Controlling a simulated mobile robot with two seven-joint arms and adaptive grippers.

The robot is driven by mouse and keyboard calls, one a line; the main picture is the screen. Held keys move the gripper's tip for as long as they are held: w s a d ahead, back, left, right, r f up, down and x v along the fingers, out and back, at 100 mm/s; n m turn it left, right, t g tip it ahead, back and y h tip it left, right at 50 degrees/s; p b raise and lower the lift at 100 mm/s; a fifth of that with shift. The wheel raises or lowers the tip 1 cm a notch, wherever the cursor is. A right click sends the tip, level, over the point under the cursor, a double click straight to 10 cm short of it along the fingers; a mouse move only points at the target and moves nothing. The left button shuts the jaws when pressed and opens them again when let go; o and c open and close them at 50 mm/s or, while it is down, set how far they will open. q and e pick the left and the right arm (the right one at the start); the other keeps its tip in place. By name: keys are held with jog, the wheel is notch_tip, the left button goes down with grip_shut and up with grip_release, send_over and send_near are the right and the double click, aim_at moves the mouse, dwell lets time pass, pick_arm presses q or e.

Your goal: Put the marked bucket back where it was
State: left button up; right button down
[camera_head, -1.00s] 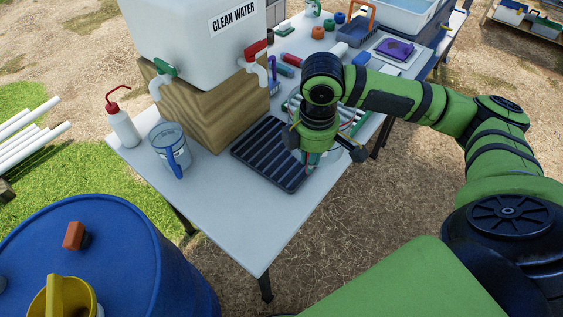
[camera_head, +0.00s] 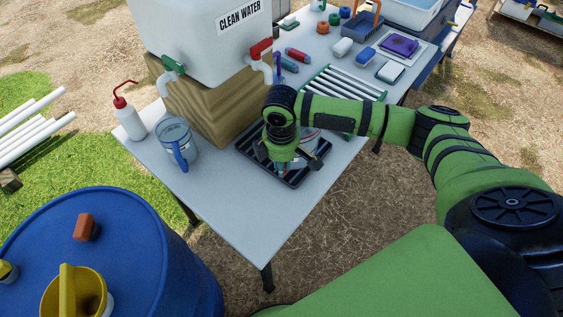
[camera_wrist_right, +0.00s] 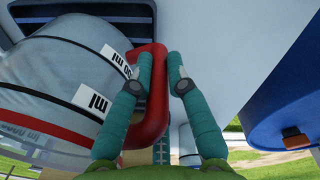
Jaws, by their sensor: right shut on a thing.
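The marked bucket is a clear measuring jug with "ml" labels, a red band and a red handle. It fills the left of the right wrist view (camera_wrist_right: 50,85). In the head view it shows only partly (camera_head: 311,137), behind my right wrist. My right gripper (camera_head: 284,168) is shut on the red handle; its teal fingers (camera_wrist_right: 160,70) are on either side of it in the wrist view. The jug is over the black ribbed tray (camera_head: 245,146); I cannot tell whether it touches it. My left gripper is not in view.
A clear jug with a blue handle (camera_head: 178,142) and a wash bottle (camera_head: 130,122) stand at the table's left. The clean water tank (camera_head: 200,40) sits on a wooden block (camera_head: 208,110) behind the tray. A green rack (camera_head: 345,88) is beyond my arm. The table's front (camera_head: 235,210) is clear.

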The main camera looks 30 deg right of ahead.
jog(key=c, duration=1.2)
grip_release()
jog(key=r, duration=0.4)
jog(key=r+b, duration=0.1)
jog(key=r, duration=0.3)
jog(key=r+b, duration=0.1)
jog(key=r, duration=0.3)
jog(key=shift+s+a, duration=0.2)
jog(key=shift+s, duration=0.1)
